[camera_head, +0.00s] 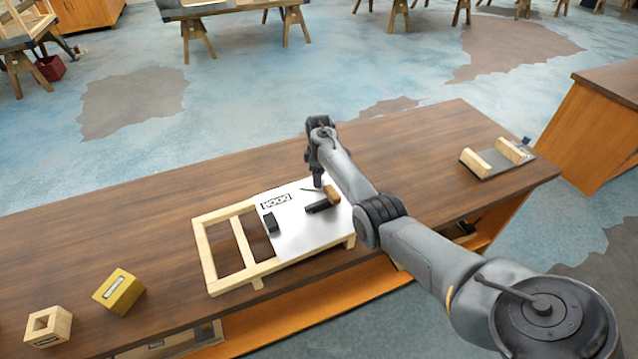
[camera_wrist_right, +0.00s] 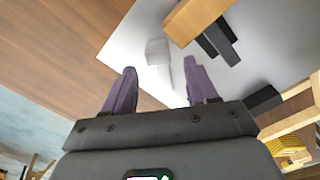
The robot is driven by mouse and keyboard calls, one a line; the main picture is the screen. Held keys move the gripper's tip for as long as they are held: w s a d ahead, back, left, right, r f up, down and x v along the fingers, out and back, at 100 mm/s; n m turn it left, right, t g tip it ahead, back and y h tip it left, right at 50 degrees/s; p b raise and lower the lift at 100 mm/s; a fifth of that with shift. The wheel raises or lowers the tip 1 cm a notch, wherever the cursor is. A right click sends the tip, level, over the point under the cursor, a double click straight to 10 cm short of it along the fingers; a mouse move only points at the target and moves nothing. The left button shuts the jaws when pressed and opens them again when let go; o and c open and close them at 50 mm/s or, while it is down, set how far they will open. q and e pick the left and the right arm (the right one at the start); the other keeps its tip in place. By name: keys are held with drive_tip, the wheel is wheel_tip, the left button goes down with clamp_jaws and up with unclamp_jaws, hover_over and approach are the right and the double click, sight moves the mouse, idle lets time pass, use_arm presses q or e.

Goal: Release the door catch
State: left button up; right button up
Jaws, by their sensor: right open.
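The door (camera_head: 305,225) lies flat on the bench, a wooden frame with a white panel lettered "DOOR"; the panel also shows in the right wrist view (camera_wrist_right: 125,45). On the panel are a black bar (camera_head: 318,206) and a small wooden block (camera_head: 332,193), seen in the wrist view as dark bars (camera_wrist_right: 218,42) beside the block (camera_wrist_right: 195,20). My right gripper (camera_head: 317,183) is over the panel's far edge by these parts. It is open, with a pale grey, blurred peg-like piece (camera_wrist_right: 158,52) just beyond and between the fingertips. My left gripper is out of view.
A black block (camera_head: 271,222) sits on the panel's left side. A yellow block (camera_head: 118,291) and a hollow wooden block (camera_head: 47,327) stand at the bench's left. A tray with two wooden blocks (camera_head: 497,158) sits at the right end. The bench behind the door is clear.

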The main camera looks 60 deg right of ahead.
drive_tip(key=shift+f+b, duration=0.35)
drive_tip(key=shift+f, duration=1.35)
clamp_jaws()
